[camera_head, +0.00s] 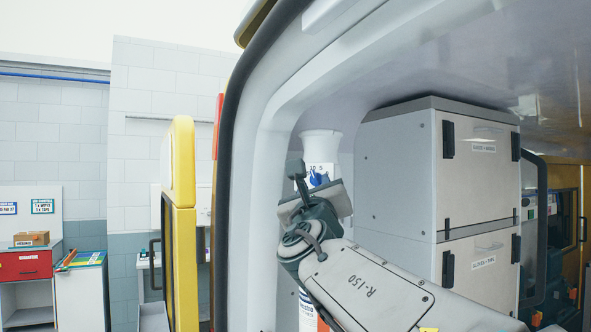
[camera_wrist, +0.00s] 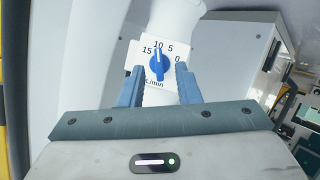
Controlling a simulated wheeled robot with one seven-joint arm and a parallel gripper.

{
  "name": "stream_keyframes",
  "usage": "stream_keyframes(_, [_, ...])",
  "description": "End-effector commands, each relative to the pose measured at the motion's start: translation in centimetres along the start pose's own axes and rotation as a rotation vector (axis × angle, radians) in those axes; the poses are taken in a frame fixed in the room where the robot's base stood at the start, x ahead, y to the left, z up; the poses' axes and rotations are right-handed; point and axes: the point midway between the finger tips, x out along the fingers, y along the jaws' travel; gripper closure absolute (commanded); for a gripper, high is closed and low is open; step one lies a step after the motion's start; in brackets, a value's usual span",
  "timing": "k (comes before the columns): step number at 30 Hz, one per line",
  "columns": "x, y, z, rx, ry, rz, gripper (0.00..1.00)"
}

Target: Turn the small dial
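The small dial is a blue knob on a white plate marked 0, 5, 10, 15 and a partly hidden "L/min". In the wrist view the dial (camera_wrist: 157,67) is between the fingertips of my gripper (camera_wrist: 160,75), and its pointer is up near the 10. The two blue-grey fingers stand apart, one on each side of the dial, with a gap visible on both sides. In the head view the dial (camera_head: 318,179) shows just above my gripper (camera_head: 312,178), partly covered by it.
A grey cabinet (camera_head: 398,165) with labelled doors stands to the right of the dial. The vehicle's door frame (camera_head: 262,130) curves on the left. A yellow door panel (camera_head: 182,165) and a red drawer unit (camera_head: 27,265) are farther left.

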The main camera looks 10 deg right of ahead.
Motion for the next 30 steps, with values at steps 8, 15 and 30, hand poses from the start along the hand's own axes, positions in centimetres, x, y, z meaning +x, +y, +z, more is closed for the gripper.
stream_keyframes(8, [2.1, 0.3, 0.7, -0.003, -0.005, -0.002, 0.7])
stream_keyframes(15, [2.0, 0.5, 0.8, -0.004, -0.007, -0.002, 0.7])
stream_keyframes(30, [1.9, 0.5, 0.8, 0.003, -0.007, -0.007, 1.0])
